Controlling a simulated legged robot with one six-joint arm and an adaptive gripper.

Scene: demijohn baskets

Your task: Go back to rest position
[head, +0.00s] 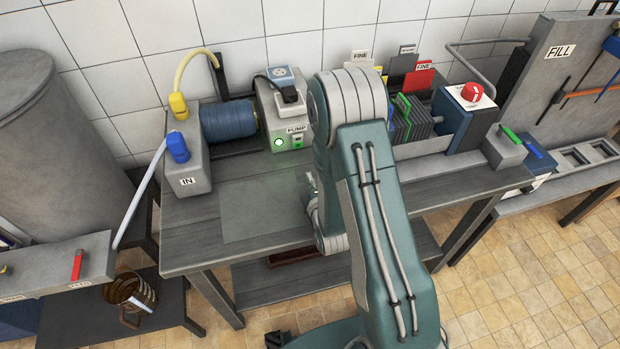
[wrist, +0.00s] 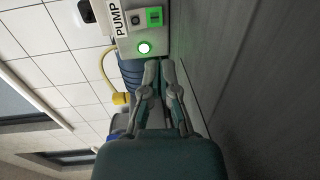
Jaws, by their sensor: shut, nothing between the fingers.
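My gripper (wrist: 159,68) is shut and empty in the wrist view, with its two fingers together. In that view it points toward the front of the pump box (wrist: 142,22), just below a lit green lamp (wrist: 144,47). In the head view my arm is bent over the workbench (head: 190,232), and its links hide most of the gripper; only a small part shows at the left side of the arm. The pump box (head: 272,108) stands at the back of the bench with its green lamp lit. I cannot tell the exact gap between gripper and box.
A blue ribbed cylinder (head: 229,121) and an IN block (head: 190,155) with yellow and blue handles stand left of the pump. Plates (head: 413,115) and a red-knobbed box (head: 466,112) stand right. A FILL station (head: 562,60) is far right. The bench's front left is clear.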

